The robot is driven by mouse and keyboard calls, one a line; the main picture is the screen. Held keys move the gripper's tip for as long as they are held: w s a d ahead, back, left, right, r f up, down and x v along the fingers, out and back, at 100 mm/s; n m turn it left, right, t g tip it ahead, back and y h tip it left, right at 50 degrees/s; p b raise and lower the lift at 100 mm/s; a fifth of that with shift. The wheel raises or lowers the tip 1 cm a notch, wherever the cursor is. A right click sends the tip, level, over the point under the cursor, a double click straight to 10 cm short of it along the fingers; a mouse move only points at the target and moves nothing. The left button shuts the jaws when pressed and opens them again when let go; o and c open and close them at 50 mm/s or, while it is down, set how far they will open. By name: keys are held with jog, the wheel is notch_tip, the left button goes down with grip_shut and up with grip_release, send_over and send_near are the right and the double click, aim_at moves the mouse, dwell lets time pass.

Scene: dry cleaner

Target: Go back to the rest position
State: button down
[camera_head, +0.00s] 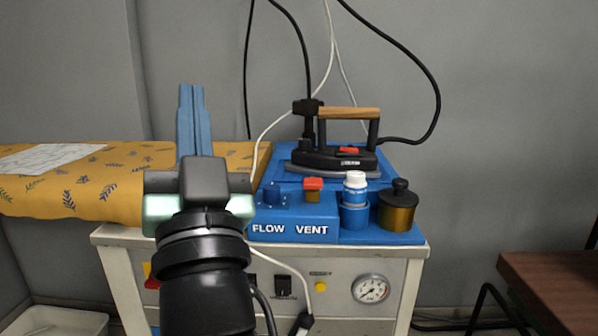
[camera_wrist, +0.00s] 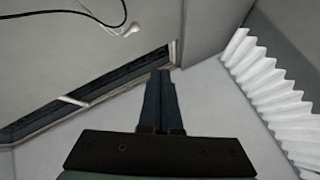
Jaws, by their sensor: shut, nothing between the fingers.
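My gripper (camera_head: 193,92) is in front of the ironing station in the head view, its blue fingers pointing up and away. The fingers are together with nothing between them. In the wrist view my gripper (camera_wrist: 159,75) also shows its two dark fingers closed and empty. It is apart from the things on the station, to the left of the iron (camera_head: 335,158). My arm hides part of the station's left front.
The blue station top (camera_head: 388,237) holds the iron, a small white-capped bottle (camera_head: 355,190) and a brass pot (camera_head: 397,210). A yellow patterned cloth (camera_head: 100,195) lies at left. A brown table (camera_head: 560,285) edges in at right. Cables hang above. A pleated white thing (camera_wrist: 265,85) shows in the wrist view.

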jog(key=s+d+r+t+h, duration=0.3)
jog(key=s+d+r+h, duration=0.45)
jog(key=s+d, duration=0.25)
notch_tip(320, 180, up, 38)
jog(key=p, duration=3.8)
jog(key=shift+d+m, duration=0.15)
jog(key=shift+m, duration=0.15)
jog(key=shift+s+r, duration=0.1)
